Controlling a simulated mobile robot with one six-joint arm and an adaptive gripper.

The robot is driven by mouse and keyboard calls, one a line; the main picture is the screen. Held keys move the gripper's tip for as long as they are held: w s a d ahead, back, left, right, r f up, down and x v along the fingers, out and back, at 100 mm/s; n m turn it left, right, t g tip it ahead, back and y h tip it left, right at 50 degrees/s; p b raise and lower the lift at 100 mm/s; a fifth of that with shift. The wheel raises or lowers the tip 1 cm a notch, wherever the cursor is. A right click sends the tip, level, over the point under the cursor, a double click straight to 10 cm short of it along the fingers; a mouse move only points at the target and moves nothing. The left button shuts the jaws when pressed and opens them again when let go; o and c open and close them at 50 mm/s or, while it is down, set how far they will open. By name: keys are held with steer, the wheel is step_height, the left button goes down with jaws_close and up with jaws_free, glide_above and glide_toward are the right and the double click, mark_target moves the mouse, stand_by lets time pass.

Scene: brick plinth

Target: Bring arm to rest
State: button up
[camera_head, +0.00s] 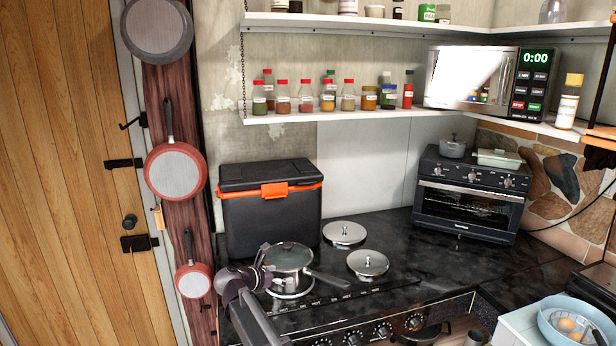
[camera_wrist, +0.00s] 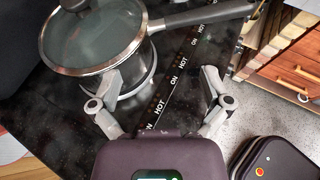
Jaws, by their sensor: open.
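My gripper (camera_wrist: 161,88) is open and empty in the wrist view, its two fingers spread over the black stovetop (camera_wrist: 62,110). In the head view my gripper (camera_head: 266,262) is at the left side of a lidded pot (camera_head: 290,257) on the stove. The pot also shows in the wrist view (camera_wrist: 95,35), close beyond the left finger. Its dark handle reaches right, past the fingers. I cannot tell whether the left finger touches the pot.
A black cooler with an orange latch (camera_head: 270,208) stands behind the pot. Two metal lids (camera_head: 344,233) lie on the stovetop to the right. A toaster oven (camera_head: 468,196) is farther right. Pans (camera_head: 175,171) hang on the left post. Shelves with jars (camera_head: 328,99) are above.

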steer(key=s+d+f+m+g+y, duration=0.25)
steer(key=s+d+f+m, duration=0.2)
steer(key=d+m, duration=0.35)
steer(key=s+d+f+m+g+y, duration=0.1)
steer(key=s+d+f+m+g, duration=0.4)
steer(key=d, duration=0.5)
steer(key=s+d+f+m+g+y, duration=0.1)
steer(key=s+d+m+y, duration=0.2)
steer(key=s+m, duration=0.4)
steer(key=s+d+f+m+g+y, duration=0.1)
steer(key=s+d+m+y, duration=0.2)
steer(key=s+m, duration=0.4)
steer(key=shift+s+d, duration=0.45)
steer(key=shift+s, duration=0.2)
stand_by(0.4)
